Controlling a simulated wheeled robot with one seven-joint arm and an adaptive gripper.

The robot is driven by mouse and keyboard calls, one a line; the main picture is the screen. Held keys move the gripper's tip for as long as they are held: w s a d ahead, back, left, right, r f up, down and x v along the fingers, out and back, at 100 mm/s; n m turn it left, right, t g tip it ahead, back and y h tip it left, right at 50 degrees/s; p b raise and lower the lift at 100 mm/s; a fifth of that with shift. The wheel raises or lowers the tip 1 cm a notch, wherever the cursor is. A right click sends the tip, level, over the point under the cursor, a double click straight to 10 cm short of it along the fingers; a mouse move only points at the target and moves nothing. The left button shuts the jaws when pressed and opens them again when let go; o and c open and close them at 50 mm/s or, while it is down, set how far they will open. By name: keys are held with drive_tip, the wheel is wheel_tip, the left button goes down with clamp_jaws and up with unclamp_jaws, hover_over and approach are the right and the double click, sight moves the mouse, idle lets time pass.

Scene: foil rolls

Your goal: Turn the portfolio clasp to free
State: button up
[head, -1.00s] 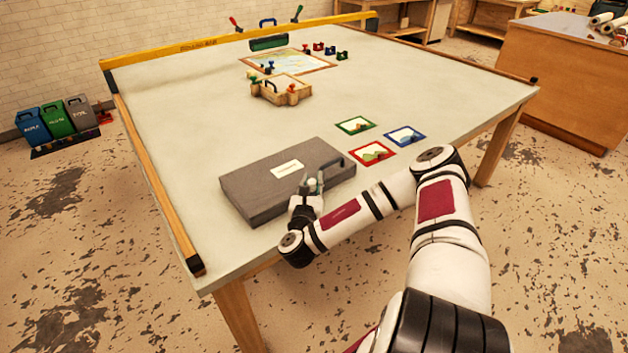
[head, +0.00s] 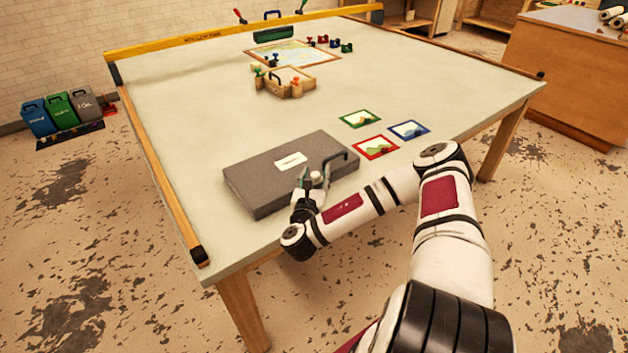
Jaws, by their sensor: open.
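The portfolio is a flat dark grey case (head: 245,180) with a white label (head: 291,161) and a dark handle at its right end. It lies closed near the front edge of the table. My gripper (head: 314,177) is at the case's near long side, its fingers apart around or just in front of a pale round knob-like part (head: 316,177). I cannot tell whether the fingers touch it. The clasp itself is not clearly made out; my gripper covers much of that side.
Three small framed pictures, green (head: 360,119), red (head: 375,147) and blue (head: 409,130), lie right of the case. A wooden box-like fixture (head: 286,84) stands farther back. A yellow bar (head: 200,38) spans the table's far edge.

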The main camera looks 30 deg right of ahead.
sight(315, 179)
drive_tip(key=shift+v, duration=1.25)
drive_tip(key=shift+s+a+f, duration=0.25)
drive_tip(key=shift+s+a, duration=0.15)
drive_tip(key=shift+s+a+r, duration=0.2)
drive_tip(key=shift+s+a, duration=0.1)
drive_tip(key=shift+s, duration=0.1)
drive_tip(key=shift+v, duration=1.2)
